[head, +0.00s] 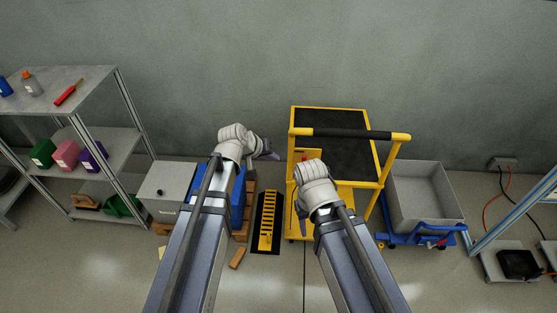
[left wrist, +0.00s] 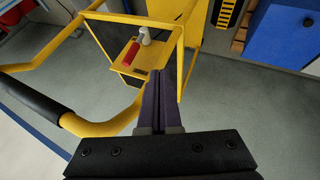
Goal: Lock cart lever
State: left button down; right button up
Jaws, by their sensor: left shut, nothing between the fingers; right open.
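A yellow cart (head: 383,160) with a black top deck and black push handle (head: 345,133) stands against the wall, right of centre.
A blue wheeled dolly (head: 408,240) carries a grey bin (head: 427,195) to the right. A yellow ladder-like piece (head: 267,218) lies on a black mat left of the cart. A grey box (head: 166,187) and metal shelves (head: 75,80) stand further left. Floor in front is mostly clear.

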pick_arm(q)
jog(key=shift+w+d+f+b, duration=0.8)
jog(key=shift+d+f, duration=0.2)
jog(key=shift+d, duration=0.2)
jog(key=shift+w+d+f+b, duration=0.8)
jog(key=shift+d+f, duration=0.2)
jog(key=shift+d, duration=0.2)
jog(key=shift+w+d+f+b, duration=0.7)
jog(key=shift+d+f+b, duration=0.25)
jog(key=shift+d, duration=0.25)
